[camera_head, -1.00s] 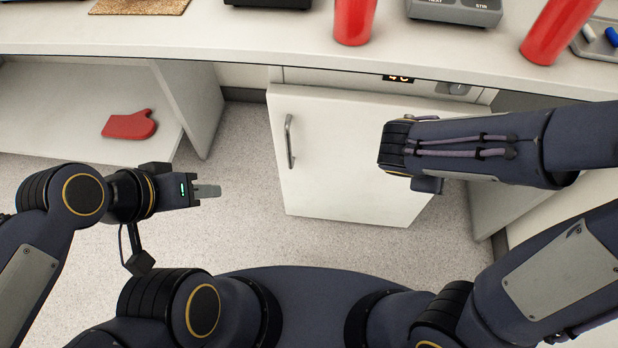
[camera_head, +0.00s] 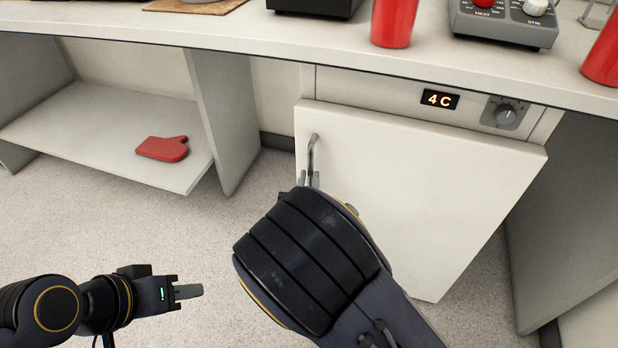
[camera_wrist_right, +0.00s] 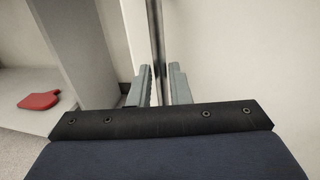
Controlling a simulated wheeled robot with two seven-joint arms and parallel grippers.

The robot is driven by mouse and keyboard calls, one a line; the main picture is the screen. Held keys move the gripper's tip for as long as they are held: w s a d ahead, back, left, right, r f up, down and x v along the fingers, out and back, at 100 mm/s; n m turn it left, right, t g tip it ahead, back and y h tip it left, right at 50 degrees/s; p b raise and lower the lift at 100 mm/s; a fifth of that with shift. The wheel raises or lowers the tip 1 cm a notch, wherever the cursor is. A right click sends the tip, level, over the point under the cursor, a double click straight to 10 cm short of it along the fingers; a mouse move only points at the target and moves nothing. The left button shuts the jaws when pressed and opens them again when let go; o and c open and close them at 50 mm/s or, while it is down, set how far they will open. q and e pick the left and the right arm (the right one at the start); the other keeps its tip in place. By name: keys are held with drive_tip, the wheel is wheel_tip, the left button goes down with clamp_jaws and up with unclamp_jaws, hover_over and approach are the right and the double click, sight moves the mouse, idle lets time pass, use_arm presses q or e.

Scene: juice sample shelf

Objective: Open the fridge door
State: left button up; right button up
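The white fridge door (camera_head: 430,190) is under the counter and looks shut, with its upright metal handle (camera_head: 312,150) near its left edge. My right gripper (camera_head: 309,181) is at the lower part of the handle. In the right wrist view, the handle (camera_wrist_right: 155,35) runs between the two spread fingers of the right gripper (camera_wrist_right: 162,84), with a gap showing beside it. My right wrist hides the door's lower left part in the head view. My left gripper (camera_head: 188,291) is over the floor at the lower left, empty and seen side-on.
The counter (camera_head: 220,32) runs above the fridge, with a red cup (camera_head: 394,22) and a grey control box (camera_head: 505,22) on it. A temperature display (camera_head: 440,99) and knob (camera_head: 506,113) are above the door. A red mitt (camera_head: 163,148) lies on the low shelf (camera_head: 100,130) at left. The floor before the door is clear.

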drive_tip(key=shift+w+d, duration=0.15)
drive_tip(key=shift+w, duration=1.05)
clamp_jaws()
